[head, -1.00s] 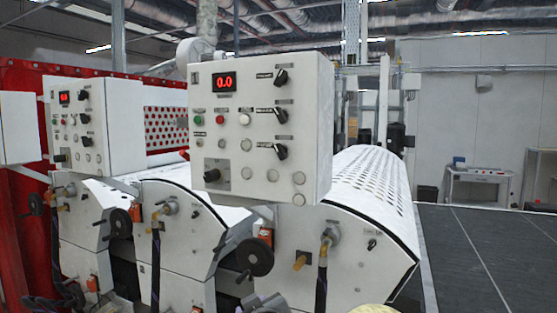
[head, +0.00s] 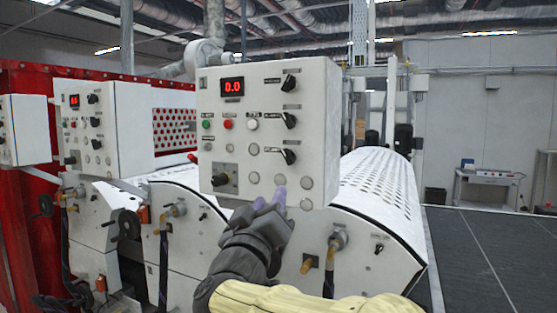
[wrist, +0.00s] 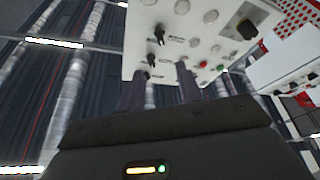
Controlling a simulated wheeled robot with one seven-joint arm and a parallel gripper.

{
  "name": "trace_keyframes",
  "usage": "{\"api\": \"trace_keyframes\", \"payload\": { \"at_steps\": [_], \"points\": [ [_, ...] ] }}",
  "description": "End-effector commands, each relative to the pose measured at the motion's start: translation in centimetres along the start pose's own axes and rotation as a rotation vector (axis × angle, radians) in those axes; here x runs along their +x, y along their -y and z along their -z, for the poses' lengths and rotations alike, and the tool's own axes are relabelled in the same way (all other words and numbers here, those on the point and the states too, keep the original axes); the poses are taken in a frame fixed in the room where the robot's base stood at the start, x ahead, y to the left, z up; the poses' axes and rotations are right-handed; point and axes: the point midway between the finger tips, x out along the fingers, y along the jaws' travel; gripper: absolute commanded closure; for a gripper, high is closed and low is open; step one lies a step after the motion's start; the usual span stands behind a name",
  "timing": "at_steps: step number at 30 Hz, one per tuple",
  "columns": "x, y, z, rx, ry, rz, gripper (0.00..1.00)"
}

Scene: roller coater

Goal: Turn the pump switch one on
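The near white control panel (head: 222,105) has a red 0.0 display and a column of three black rotary switches on its right: a top switch (head: 291,81), a middle switch (head: 289,119) and a bottom switch (head: 289,156). Their labels are too small to read, so I cannot tell which is pump switch one. My gripper (head: 268,199) is low in front of the panel, below the bottom switch. In the wrist view my gripper (wrist: 160,85) is open and empty, its two fingers apart and pointing toward the panel (wrist: 185,45). Black switches (wrist: 158,33) show beyond the fingertips.
The panel also bears a black knob (head: 222,180), a red button (head: 228,124) and a green button (head: 207,124). A similar panel (head: 120,115) stands to the left. A perforated white roller cover (head: 385,185) lies behind.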

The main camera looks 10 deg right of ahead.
Motion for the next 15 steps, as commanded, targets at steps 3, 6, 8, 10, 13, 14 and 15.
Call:
{"api": "trace_keyframes", "payload": {
  "at_steps": [3,6,8,10,13,14,15],
  "points": [
    [1.2,-0.1,0.1,-0.002,0.003,0.0,0.65],
    [2.7,-0.2,0.2,-0.002,0.002,-0.001,0.65],
    [3.8,-0.1,0.2,-0.003,0.003,-0.001,0.65],
    [5.0,-0.2,0.2,-0.002,0.002,-0.001,0.65],
    [6.8,-0.2,0.2,-0.003,0.002,-0.001,0.65],
    [7.3,-0.2,0.2,-0.002,0.003,-0.001,0.65],
    [8.0,-0.2,0.2,-0.003,0.003,0.0,0.65]
  ]
}}
